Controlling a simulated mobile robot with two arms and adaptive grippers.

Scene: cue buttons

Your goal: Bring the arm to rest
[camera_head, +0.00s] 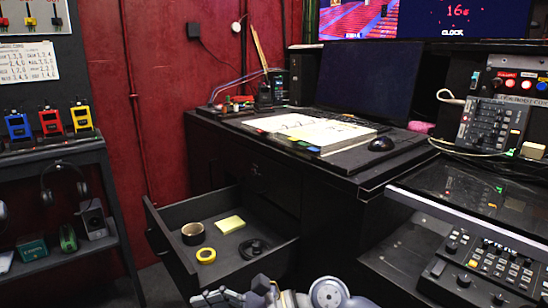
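One of my arms, which looks like my right one, shows at the bottom edge, with its grey and white links right of its gripper. Its gripper (212,298) points left, just in front of the open drawer (172,217). It is partly cut off by the picture's lower edge, so I cannot tell whether it is open or shut. I see nothing clearly held in it. My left gripper is not in view.
The drawer holds a tape roll (193,233), a yellow ring (206,255), a yellow note pad (230,224) and a black object (254,248). A black desk (372,180) and a control panel (490,262) stand right. A shelf (60,258) stands left.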

